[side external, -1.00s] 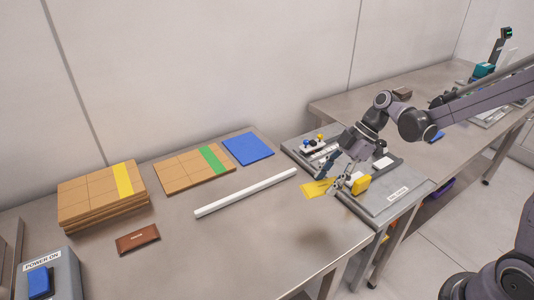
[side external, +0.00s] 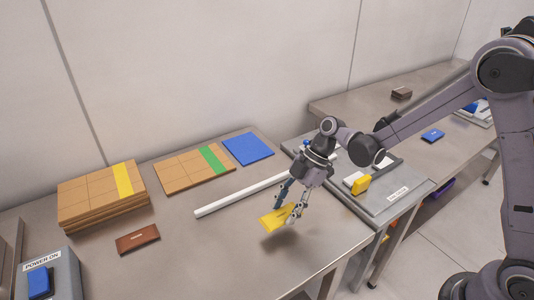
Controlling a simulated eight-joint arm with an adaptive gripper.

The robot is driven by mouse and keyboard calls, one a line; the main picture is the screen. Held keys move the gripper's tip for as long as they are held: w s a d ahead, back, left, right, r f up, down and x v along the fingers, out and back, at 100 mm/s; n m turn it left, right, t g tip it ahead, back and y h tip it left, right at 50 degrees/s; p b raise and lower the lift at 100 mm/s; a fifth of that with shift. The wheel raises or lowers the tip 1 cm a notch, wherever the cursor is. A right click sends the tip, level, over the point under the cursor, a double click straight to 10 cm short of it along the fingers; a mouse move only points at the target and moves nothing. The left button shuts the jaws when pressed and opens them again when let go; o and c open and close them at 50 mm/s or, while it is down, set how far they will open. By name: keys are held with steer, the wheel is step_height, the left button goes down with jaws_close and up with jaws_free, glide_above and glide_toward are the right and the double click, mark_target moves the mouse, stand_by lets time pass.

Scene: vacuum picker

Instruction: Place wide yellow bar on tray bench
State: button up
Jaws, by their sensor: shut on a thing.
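A flat yellow bar (side external: 274,219) is held in my gripper (side external: 287,213) above the right part of the steel bench (side external: 230,245). My gripper points down and is shut on the bar, with its fingers partly covering the bar's right side. A shadow lies on the bench below, so the bar seems to be off the surface. A smaller, thicker yellow block (side external: 361,184) sits on the grey fixture plate (side external: 395,200) to the right.
A white rod (side external: 240,195) lies behind the bar. Boxes with a yellow stripe (side external: 100,195), a green-striped box (side external: 195,168), a blue sheet (side external: 248,149) and a brown packet (side external: 138,238) lie to the left. The bench's front middle is clear.

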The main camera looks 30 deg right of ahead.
mark_target(290, 210)
steer(key=shift+a+f, duration=0.15)
steer(key=shift+f, duration=1.95)
steer(key=shift+f, duration=0.1)
steer(key=o, duration=1.1)
steer(key=shift+o, duration=0.2)
steer(key=v, duration=1.2)
steer(key=s+d+r+m+t+h, duration=0.3)
steer(key=s+m, duration=0.3)
steer(key=m, duration=0.2)
steer(key=s+d+r+m+t+h, duration=0.3)
steer(key=s+m, duration=0.3)
steer(key=m, duration=0.2)
steer(key=shift+s+d+r+t, duration=0.3)
steer(key=shift+d+r, duration=0.25)
steer(key=shift+r, duration=0.25)
steer(key=shift+o, duration=0.5)
steer(key=shift+s+d+m+t+h, duration=0.15)
steer(key=shift+s+d+m+t, duration=0.05)
steer(key=shift+m, duration=0.35)
steer(key=shift+s+d+m+t+h, duration=0.15)
steer(key=shift+s+d+m+t, duration=0.05)
steer(key=shift+m, duration=0.35)
